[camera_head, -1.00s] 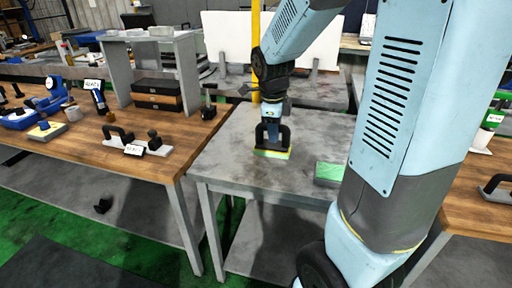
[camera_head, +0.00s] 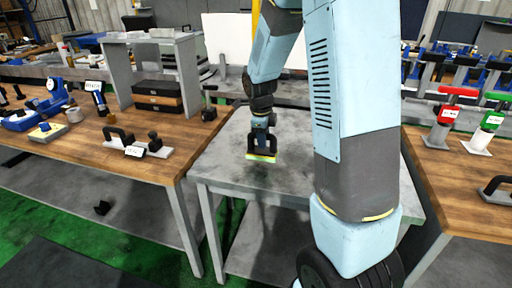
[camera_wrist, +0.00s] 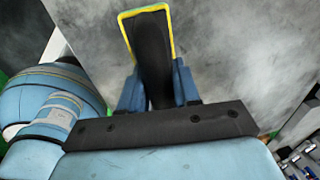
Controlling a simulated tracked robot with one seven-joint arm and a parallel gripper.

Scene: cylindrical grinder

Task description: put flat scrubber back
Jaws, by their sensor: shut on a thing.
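The flat scrubber (camera_head: 261,158) has a thin yellow-edged pad and a black handle. My gripper (camera_head: 262,142) is shut on this handle, with the pad below it. The scrubber is over the left part of the grey table; its exact height above the top is hard to tell. In the wrist view the black handle (camera_wrist: 152,50) stands between my blue fingers (camera_wrist: 155,92), with the yellow rim (camera_wrist: 124,22) around it. The pad's underside is hidden.
The grey table (camera_head: 215,165) is bare around the scrubber; my arm hides its right part. On the left wooden bench (camera_head: 75,155) are a black-handled tool (camera_head: 117,134), a label (camera_head: 134,151) and a shelf with dark boxes (camera_head: 157,95). Red (camera_head: 447,115) and green (camera_head: 492,121) labelled items stand on the right bench.

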